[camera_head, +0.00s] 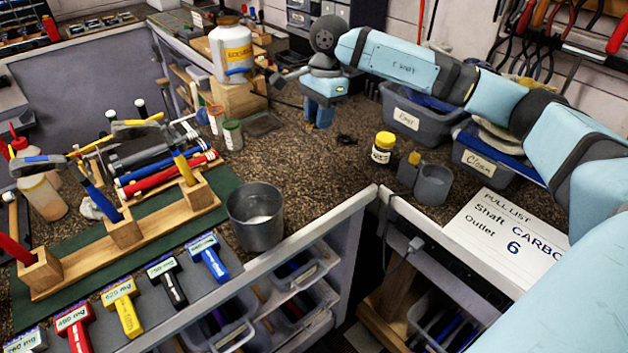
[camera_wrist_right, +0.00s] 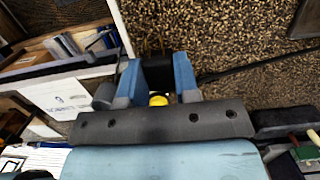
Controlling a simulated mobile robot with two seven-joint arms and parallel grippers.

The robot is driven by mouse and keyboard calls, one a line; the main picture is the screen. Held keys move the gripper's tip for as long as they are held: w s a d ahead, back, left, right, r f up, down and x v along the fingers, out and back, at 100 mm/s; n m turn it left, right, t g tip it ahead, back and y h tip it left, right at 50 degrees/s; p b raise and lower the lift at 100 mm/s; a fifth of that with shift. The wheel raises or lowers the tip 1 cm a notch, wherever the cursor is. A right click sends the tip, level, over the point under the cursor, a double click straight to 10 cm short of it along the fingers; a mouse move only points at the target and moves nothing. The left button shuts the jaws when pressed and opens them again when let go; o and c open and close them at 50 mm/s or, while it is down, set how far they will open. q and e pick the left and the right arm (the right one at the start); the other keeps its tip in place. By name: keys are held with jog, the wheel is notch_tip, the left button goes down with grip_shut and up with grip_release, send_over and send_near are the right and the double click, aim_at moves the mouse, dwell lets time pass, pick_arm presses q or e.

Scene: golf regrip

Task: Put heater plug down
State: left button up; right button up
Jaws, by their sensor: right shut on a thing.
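My right gripper (camera_head: 318,118) is above the dark speckled bench at the back middle, its blue fingers pointing down. In the right wrist view the gripper (camera_wrist_right: 157,78) is shut on a small black piece, the heater plug (camera_wrist_right: 154,66), between the fingertips. A dark cord (camera_wrist_right: 235,70) runs off to the right from beside the fingers. In the head view the fingers hide the plug, and I cannot tell whether it touches the bench. My left gripper is not in view.
A yellow-lidded jar (camera_head: 383,148) and a grey cup (camera_head: 433,185) stand right of the gripper. Labelled bins (camera_head: 415,115) are behind them. A solvent tub (camera_head: 232,52) stands left. A metal bucket (camera_head: 256,215) is in front. The bench between (camera_head: 320,165) is mostly clear.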

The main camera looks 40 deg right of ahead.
aim_at(316, 185)
notch_tip(316, 185, down, 18)
jog(key=shift+r+p, duration=0.25)
jog(key=shift+p, duration=0.5)
jog(key=shift+a, duration=0.1)
jog(key=shift+f, duration=0.2)
jog(key=o, duration=1)
jog(key=shift+r, duration=0.1)
